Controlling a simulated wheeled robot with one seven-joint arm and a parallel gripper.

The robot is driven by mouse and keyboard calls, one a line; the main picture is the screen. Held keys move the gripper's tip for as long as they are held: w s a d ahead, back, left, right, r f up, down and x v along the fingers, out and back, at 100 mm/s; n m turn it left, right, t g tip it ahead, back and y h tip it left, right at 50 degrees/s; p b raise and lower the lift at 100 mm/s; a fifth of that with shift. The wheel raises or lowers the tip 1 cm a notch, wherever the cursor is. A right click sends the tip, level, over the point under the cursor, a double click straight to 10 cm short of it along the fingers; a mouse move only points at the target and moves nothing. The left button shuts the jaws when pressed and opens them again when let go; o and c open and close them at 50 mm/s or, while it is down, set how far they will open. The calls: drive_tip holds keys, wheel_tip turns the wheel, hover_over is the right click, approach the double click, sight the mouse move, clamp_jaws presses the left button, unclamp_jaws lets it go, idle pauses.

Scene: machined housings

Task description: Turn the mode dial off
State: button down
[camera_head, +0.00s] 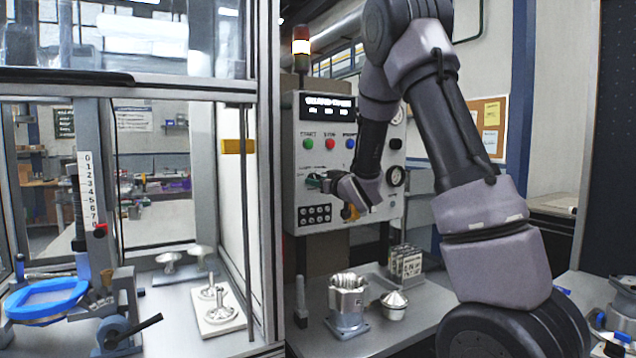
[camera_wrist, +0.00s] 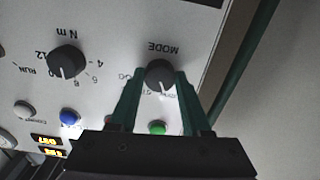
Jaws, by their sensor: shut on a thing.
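The mode dial (camera_wrist: 159,72) is a round black knob with a white pointer mark, below the upside-down MODE label in the wrist view. Its pointer faces the lower edge of the picture, toward small lettering partly hidden by my fingers. My gripper (camera_wrist: 160,80) has one green finger on each side of the knob and is shut on it. In the head view my gripper (camera_head: 317,182) is at the left part of the grey control panel (camera_head: 345,226), and the dial is hidden there.
A second black dial (camera_wrist: 66,62) marked N m sits beside it. Blue (camera_wrist: 70,116), green (camera_wrist: 157,127) and white (camera_wrist: 25,109) buttons are close by. Below the panel, a metal housing (camera_head: 347,305) stands on the bench. A glazed frame (camera_head: 265,150) stands left of the panel.

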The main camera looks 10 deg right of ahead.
drive_tip(key=shift+n, duration=4)
drive_tip(key=shift+c, duration=1.8)
unclamp_jaws()
drive_tip(key=shift+d, duration=0.1)
drive_tip(key=v, duration=1)
drive_tip(key=shift+s, duration=0.4)
drive_tip(key=shift+d, duration=0.1)
